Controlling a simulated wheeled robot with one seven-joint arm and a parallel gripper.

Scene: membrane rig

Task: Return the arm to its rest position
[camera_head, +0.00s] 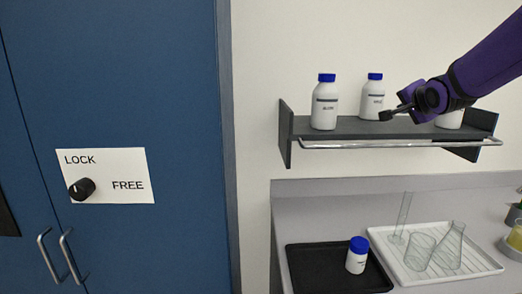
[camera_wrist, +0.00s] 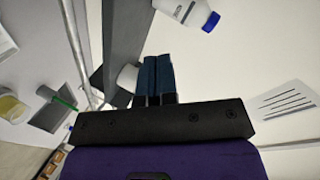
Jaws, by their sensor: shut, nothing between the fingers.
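My purple arm reaches in from the upper right of the head view. My gripper (camera_head: 386,115) is in front of the wall shelf (camera_head: 345,126), pointing left. In the wrist view its two dark fingers (camera_wrist: 157,60) lie side by side, shut and empty. A white blue-capped bottle (camera_head: 324,103) stands at the shelf's left. A second bottle (camera_head: 371,98) stands just left of and behind the fingertips in the picture. A third bottle (camera_head: 449,120) is mostly hidden behind my gripper. One bottle also shows at the top of the wrist view (camera_wrist: 187,11).
A metal rail (camera_head: 390,144) runs along the shelf front. Below, a black tray (camera_head: 320,278) holds a blue-capped bottle (camera_head: 357,255). A white tray (camera_head: 487,266) holds glassware. A blue cabinet (camera_head: 150,60) with a LOCK/FREE knob (camera_head: 82,189) fills the left.

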